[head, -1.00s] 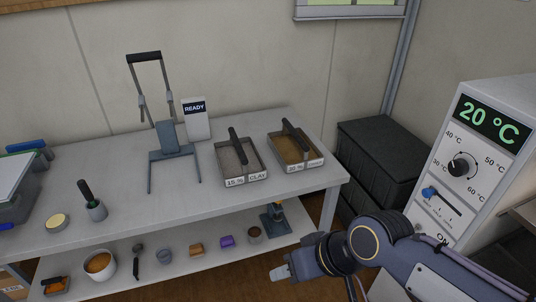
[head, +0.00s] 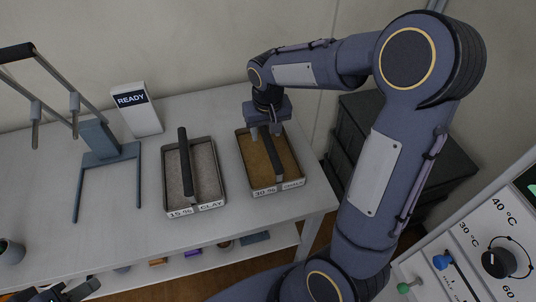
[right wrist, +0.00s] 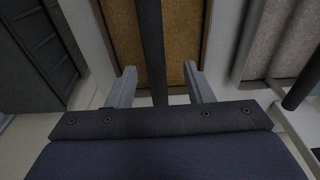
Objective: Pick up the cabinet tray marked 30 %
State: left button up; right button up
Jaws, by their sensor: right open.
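The tray marked 30 % (head: 264,192) holds brown soil and stands on the grey bench at the right. A dark bar handle (head: 274,160) runs along its middle. My right gripper (head: 266,132) is open above the tray's far end, pointing down. In the right wrist view, the handle (right wrist: 152,45) runs between the two open fingers (right wrist: 162,88), with a gap on each side; the brown tray (right wrist: 207,40) lies below. My left gripper (head: 65,292) shows only partly at the bottom left edge, and its opening is unclear.
The 15 % CLAY tray (head: 196,210) stands just left, with its own handle. A READY display (head: 137,108) and a metal frame stand further left. A dial panel (head: 495,225) is at the right and a dark cabinet (head: 440,150) behind my arm.

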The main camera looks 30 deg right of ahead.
aim_at(268, 137)
jog(key=f, duration=0.5)
jog(key=shift+w+d, duration=0.2)
jog(key=shift+d, duration=0.15)
grip_shut()
jog(key=shift+r, duration=0.15)
dwell(0.9)
